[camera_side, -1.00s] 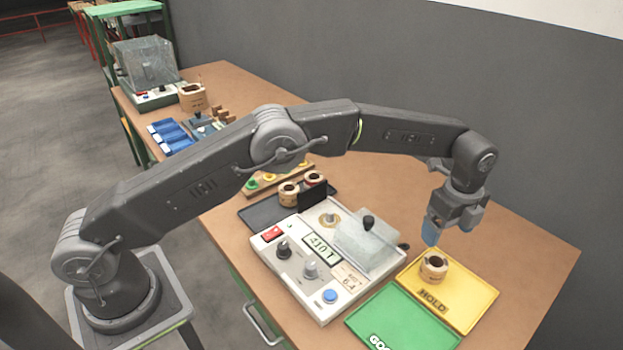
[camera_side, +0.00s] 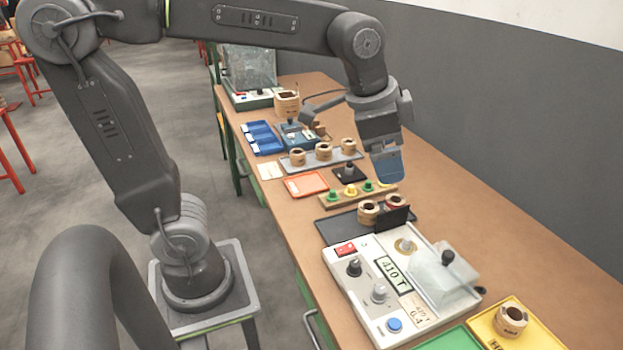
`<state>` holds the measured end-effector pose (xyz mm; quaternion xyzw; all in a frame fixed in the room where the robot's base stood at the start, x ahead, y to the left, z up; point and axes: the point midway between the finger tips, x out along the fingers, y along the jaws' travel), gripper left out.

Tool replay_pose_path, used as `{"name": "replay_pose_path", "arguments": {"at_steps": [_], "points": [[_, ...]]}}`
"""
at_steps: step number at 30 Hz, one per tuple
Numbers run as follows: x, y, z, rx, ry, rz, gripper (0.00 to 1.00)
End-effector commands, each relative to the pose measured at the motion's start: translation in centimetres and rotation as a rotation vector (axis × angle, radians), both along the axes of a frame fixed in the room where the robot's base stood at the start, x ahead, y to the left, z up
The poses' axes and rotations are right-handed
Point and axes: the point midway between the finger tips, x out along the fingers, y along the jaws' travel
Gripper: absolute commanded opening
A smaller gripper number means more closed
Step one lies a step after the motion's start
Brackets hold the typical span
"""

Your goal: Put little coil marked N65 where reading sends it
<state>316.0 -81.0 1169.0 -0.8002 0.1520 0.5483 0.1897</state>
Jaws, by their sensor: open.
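Several small tan coils are in view, and I cannot read N65 on any. One coil (camera_side: 511,319) stands on the yellow HOLD tray (camera_side: 545,345). Three more, including a coil (camera_side: 323,151), stand on a grey tray (camera_side: 310,166). The tester (camera_side: 352,300) displays 410 T; its brass post (camera_side: 405,246) is bare, beside a clear cover (camera_side: 440,275). My gripper (camera_side: 388,172), blue-tipped, is open and empty above the table, beyond the mat.
A green tray (camera_side: 452,340) is cut off at the bottom edge. A wooden rack (camera_side: 345,199) holds green and yellow pegs. An orange tray (camera_side: 305,184), blue bins (camera_side: 262,138) and a larger coil (camera_side: 287,102) stand farther back. The table's right side is clear.

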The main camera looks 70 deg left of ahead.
Motion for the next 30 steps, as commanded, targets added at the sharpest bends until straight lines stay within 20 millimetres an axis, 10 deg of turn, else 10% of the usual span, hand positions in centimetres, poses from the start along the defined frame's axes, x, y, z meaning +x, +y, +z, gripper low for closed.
{"name": "replay_pose_path", "arguments": {"at_steps": [10, 30], "points": [[-10.2, 3.0, -3.8, -0.150, -0.109, 0.409, 0.86], [-11.3, 3.2, -4.7, -0.171, -0.120, 0.462, 0.86]]}}
